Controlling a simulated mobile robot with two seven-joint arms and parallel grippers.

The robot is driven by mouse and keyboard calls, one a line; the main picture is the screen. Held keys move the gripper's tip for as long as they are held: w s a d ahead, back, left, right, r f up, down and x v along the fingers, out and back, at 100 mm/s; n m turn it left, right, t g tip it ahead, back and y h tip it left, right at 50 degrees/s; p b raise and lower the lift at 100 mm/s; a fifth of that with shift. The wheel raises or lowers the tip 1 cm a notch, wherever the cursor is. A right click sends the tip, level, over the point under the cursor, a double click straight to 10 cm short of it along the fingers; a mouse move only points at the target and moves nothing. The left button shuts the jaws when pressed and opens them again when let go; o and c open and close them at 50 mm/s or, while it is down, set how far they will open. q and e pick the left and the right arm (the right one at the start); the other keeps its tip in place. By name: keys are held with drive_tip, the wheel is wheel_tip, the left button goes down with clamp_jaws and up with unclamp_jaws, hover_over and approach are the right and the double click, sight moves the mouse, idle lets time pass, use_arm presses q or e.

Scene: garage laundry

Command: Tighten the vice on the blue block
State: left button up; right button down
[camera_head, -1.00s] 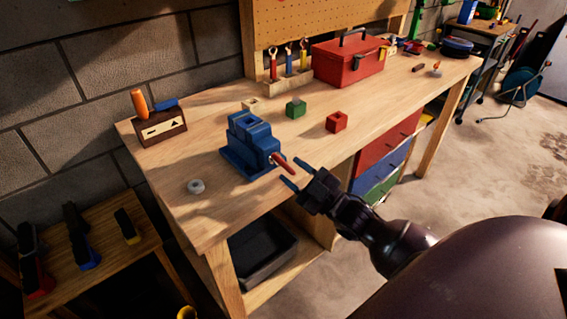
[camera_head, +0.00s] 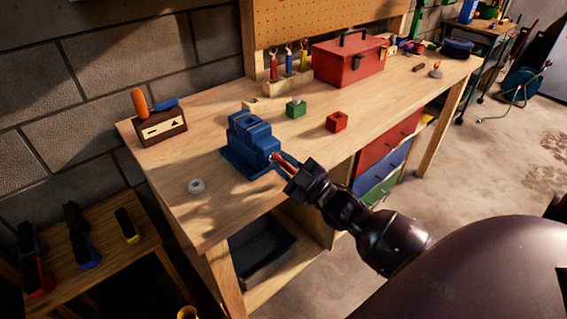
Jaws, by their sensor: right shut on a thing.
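The blue vice (camera_head: 252,155) stands on the wooden workbench (camera_head: 200,222), left of the middle of the view. My left gripper is not in view.
A green block (camera_head: 296,110) and a red block (camera_head: 336,122) sit behind the vice. A grey ring (camera_head: 196,186) lies in front of it to the left. A red toolbox (camera_head: 348,64) and a wooden tool holder (camera_head: 162,127) stand farther back.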

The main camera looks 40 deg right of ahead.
drive_tip(key=shift+r+m+h+p, duration=0.2)
drive_tip(key=shift+m+h+p, duration=0.25)
drive_tip(key=shift+m, duration=0.55)
drive_tip(key=shift+m+t+h+p, duration=0.25)
drive_tip(key=shift+m+t+p, duration=0.15)
drive_tip(key=shift+m, duration=0.3)
drive_tip(key=shift+d+m+h+p, duration=0.1)
drive_tip(key=shift+m+h+p, duration=0.4)
drive_tip(key=shift+m, duration=0.7)
drive_tip(key=shift+f+m+t, duration=0.15)
drive_tip(key=shift+m+t, duration=0.15)
drive_tip(key=c, duration=1.2)
unclamp_jaws()
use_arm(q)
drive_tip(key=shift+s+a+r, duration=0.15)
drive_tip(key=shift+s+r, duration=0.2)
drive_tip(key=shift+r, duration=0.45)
use_arm(e)
drive_tip(key=shift+o, duration=0.4)
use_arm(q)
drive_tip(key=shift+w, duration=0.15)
use_arm(e)
drive_tip(key=shift+s, duration=0.1)
